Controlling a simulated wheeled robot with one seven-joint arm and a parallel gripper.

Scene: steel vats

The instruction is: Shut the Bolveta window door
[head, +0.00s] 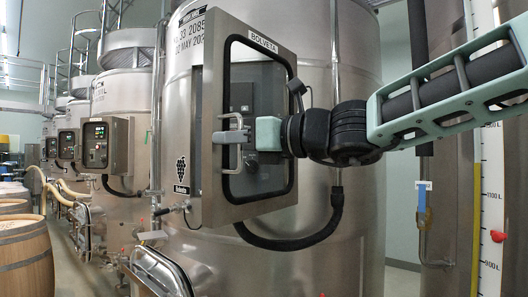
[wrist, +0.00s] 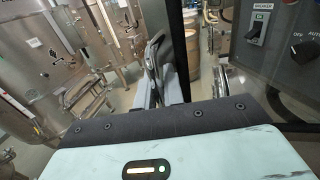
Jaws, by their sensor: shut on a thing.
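The Bolveta window door (head: 276,50) is a steel frame with a dark-edged window, labelled BOLVETA at the top. It is mounted on the large vat in the middle of the head view and appears to stand ajar, its handle side out from the box. My gripper (head: 232,137) is shut on the door's bar handle (head: 239,119), at the left side of the frame. In the wrist view the handle (wrist: 153,58) rises between the fingers (wrist: 160,92), beside the dark door edge (wrist: 180,40). The exact opening angle is hard to tell.
The control panel (wrist: 285,45) with its switch and knob shows to the right in the wrist view. A black hose (head: 290,241) hangs below the box. More vats (head: 125,95) and wooden barrels (head: 25,258) stand at the left. A level scale (head: 492,200) stands at the right.

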